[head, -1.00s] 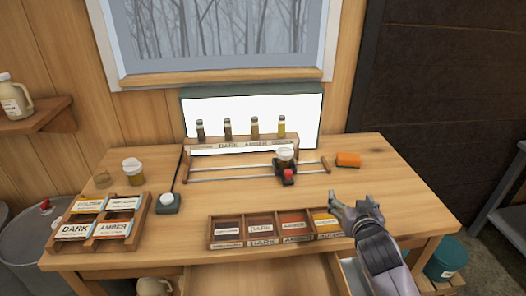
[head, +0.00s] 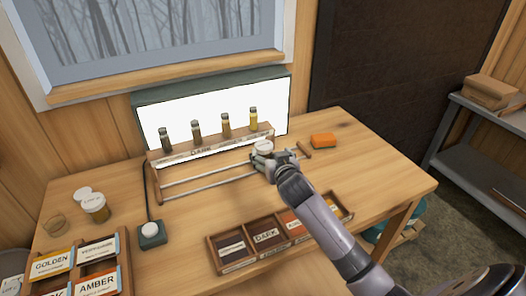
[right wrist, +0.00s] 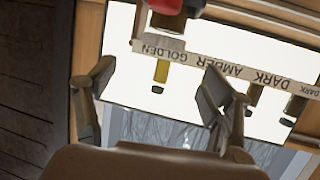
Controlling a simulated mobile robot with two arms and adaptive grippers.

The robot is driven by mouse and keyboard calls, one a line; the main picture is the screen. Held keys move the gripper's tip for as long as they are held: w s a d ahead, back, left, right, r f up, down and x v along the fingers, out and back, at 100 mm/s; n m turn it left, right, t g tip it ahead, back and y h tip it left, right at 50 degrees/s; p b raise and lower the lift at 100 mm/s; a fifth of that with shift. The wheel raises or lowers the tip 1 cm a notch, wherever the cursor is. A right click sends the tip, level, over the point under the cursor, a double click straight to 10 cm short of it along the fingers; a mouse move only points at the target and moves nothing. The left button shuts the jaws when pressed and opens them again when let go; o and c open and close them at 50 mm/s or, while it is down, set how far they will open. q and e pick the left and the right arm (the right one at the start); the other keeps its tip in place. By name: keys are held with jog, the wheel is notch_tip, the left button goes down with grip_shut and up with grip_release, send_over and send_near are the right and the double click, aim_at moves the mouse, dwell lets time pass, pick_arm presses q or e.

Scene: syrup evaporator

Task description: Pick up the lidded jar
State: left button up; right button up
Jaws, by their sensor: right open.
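A small jar with a white lid (head: 263,147) sits at the rail stand, behind my right gripper, which hides most of its body. Another white-lidded amber jar (head: 96,210) stands at the left of the table. My right gripper (head: 275,158) is at the near side of the jar at the rails; contact cannot be told. In the right wrist view, upside down, its two fingers (right wrist: 155,88) are spread with nothing held between them. A red and black part (right wrist: 170,8) shows at the top edge there. My left gripper is not in view.
Several sample vials (head: 226,125) stand on the rack before a bright light panel (head: 190,110). An orange block (head: 323,140) lies right of the rails. A compartment tray (head: 262,252) lies below my right arm. A metal shelf (head: 470,150) stands at right.

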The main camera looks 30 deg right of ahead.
aim_at(264, 144)
jog(key=x, duration=0.4)
jog(key=shift+w+a, duration=0.1)
jog(key=shift+w, duration=0.15)
jog(key=shift+w+f+p, duration=0.15)
jog(key=shift+p, duration=0.15)
jog(key=shift+w+f, duration=0.3)
jog(key=shift+w, duration=0.25)
jog(key=x, duration=0.1)
jog(key=p+x, duration=0.1)
jog(key=x, duration=0.1)
jog(key=shift+s+f, duration=0.1)
jog(key=shift+f, duration=0.2)
jog(key=shift+w+f, duration=0.2)
jog(key=shift+w, duration=0.25)
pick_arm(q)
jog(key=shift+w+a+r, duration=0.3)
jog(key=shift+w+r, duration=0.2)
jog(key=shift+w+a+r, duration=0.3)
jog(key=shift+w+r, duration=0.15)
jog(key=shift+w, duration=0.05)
